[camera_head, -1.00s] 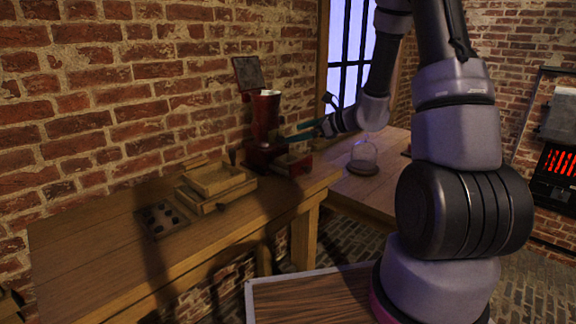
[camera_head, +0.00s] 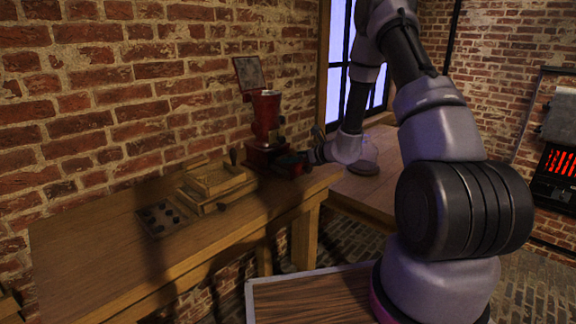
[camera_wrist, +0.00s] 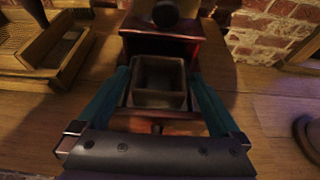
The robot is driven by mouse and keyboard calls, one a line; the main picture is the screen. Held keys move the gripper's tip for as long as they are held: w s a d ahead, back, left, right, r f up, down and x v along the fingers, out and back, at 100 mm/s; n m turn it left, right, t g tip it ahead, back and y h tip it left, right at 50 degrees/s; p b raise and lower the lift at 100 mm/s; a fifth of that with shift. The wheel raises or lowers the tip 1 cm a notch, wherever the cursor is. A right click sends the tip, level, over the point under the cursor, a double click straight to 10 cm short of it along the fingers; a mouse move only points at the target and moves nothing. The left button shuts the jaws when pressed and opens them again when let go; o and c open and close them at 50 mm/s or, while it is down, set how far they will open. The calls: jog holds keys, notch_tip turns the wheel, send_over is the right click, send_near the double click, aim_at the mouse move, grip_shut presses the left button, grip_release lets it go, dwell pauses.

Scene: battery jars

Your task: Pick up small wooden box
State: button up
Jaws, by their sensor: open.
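The small wooden box (camera_wrist: 160,98) shows in the wrist view as an open-topped box with a crosswise divider, in front of the dark red grinder base (camera_wrist: 160,42). A reddish front with a small knob lies at its near side. My gripper (camera_wrist: 158,76) is open, with one teal finger along each side of the box. I cannot tell whether the fingers touch it. In the head view my gripper (camera_head: 292,160) is low at the bench's right end, beside the red grinder (camera_head: 265,118), and mostly hides the box.
A stepped wooden tray stack (camera_head: 215,182) and a dark-dotted panel (camera_head: 160,218) sit left on the wooden bench (camera_head: 110,240). A glass dome's round base (camera_head: 365,167) stands on the table to the right. The brick wall is close behind.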

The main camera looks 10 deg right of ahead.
jog(key=shift+x, duration=1.3)
jog(key=c, duration=1.1)
